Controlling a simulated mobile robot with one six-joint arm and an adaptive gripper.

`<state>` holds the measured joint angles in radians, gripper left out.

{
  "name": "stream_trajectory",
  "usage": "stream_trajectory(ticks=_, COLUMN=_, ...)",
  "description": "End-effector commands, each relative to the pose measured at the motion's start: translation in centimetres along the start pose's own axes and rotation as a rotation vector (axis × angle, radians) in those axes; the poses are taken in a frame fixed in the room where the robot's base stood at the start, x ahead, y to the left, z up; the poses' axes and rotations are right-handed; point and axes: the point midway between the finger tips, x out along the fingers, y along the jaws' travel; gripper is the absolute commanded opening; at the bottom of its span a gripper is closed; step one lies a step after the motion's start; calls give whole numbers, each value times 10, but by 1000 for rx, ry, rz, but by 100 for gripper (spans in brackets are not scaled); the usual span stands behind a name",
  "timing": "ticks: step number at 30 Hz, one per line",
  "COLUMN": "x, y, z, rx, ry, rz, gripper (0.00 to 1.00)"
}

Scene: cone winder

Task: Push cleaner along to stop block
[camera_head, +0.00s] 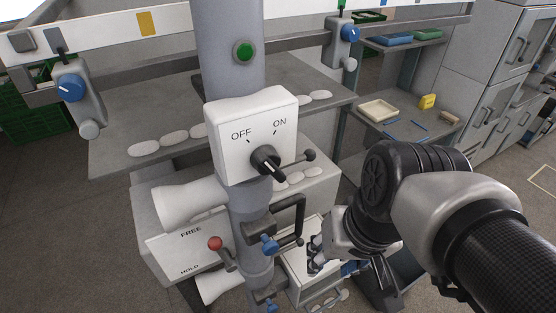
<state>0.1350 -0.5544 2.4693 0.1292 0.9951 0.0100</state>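I cannot single out with certainty which part is the cleaner or the stop block. A grey bracket with a blue knob (70,88) hangs on the rail at the left, and a similar blue-knobbed bracket (349,36) hangs on it at the right. My gripper (314,257) is low right of the machine's grey column, over a pale panel, well below the rail. Its fingers are small and partly dark, and I cannot tell whether they are apart. I see nothing clearly held in it.
A white ON/OFF switch box (252,137) sits on the grey column (226,45). A black handle (290,217) and a red-knobbed FREE/HOLD lever (215,243) stick out beside it. White cones (190,201) lie left. A shelf (400,125) with trays stands behind right. Open floor shows at the left.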

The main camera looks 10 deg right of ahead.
Motion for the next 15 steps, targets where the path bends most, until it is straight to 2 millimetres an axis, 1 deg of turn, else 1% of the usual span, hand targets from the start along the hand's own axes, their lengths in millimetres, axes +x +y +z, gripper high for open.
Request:
stream_trajectory(ticks=1, x=-6, y=1, z=-3, rx=56, ry=-49, rz=-13, gripper=38)
stream_trajectory(ticks=5, x=-1, y=2, z=-6, rx=206, ry=-177, rz=-64, gripper=38)
stream_trajectory(ticks=8, x=7, y=4, z=-7, rx=350, ry=-289, rz=-122, gripper=38)
stream_trajectory(ticks=11, x=19, y=7, z=-10, rx=525, ry=-418, rz=-203, gripper=38)
stream_trajectory(ticks=15, x=39, y=13, z=-20, rx=798, ry=-598, rz=-359, gripper=38)
